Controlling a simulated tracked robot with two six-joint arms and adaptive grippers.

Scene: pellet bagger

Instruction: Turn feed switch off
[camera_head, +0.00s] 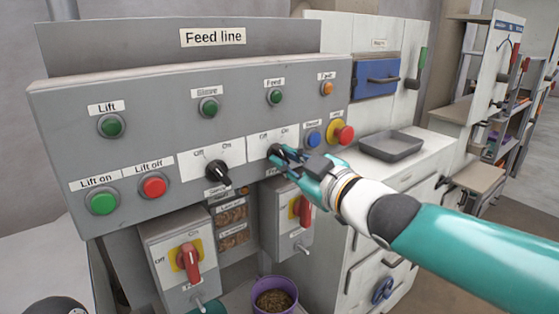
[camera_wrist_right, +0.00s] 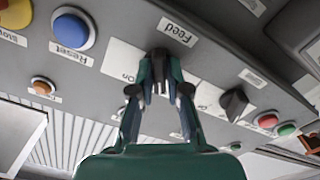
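The feed switch (camera_head: 274,150) is a black rotary knob on a white plate marked Off and On, on the grey Feed line panel. My right gripper (camera_head: 281,155) is at this knob and partly covers it and the label below. In the right wrist view, the two fingertips (camera_wrist_right: 160,72) stand close together on either side of the dark knob (camera_wrist_right: 159,56), beside an upside-down Feed label (camera_wrist_right: 177,30). The gripper appears shut on the knob. The knob's pointing direction is hidden by the fingers.
A second black knob (camera_head: 217,172) sits to the left on its own Off/On plate. A blue Reset button (camera_head: 314,138) and a red stop button (camera_head: 343,134) are close on the right. Red-handled switch boxes (camera_head: 188,262) hang below. A grey tray (camera_head: 392,145) lies on the counter.

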